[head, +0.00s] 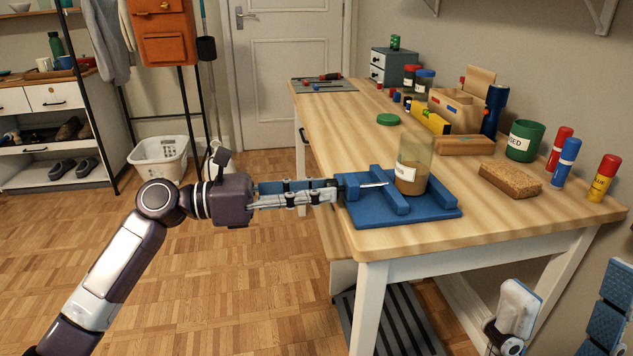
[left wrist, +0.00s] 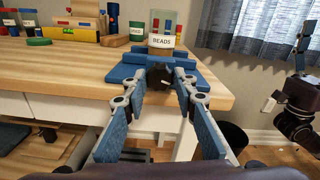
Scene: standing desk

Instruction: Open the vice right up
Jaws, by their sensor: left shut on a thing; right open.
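The blue vice (head: 433,208) sits on the near left edge of the desk, and it also shows in the left wrist view (left wrist: 128,72). A light screw rod (head: 374,185) runs from its end block to a blue crossbar jaw (head: 390,192). A clear jar labelled BEADS (head: 414,160) stands upright behind this jaw; whether the jaw touches it I cannot tell. My left gripper (head: 336,190) is shut on the dark vice handle (left wrist: 157,76) at the desk's edge; its fingers partly hide the handle. My right gripper (head: 560,312) is open and empty, low beyond the desk's near right side.
A cork-brown block (head: 510,180), a green tin (head: 525,141) and several glue-like tubes (head: 568,160) stand right of the vice. A wooden caddy (head: 457,108) and jars stand farther back. A green lid (head: 388,119) lies on the desk.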

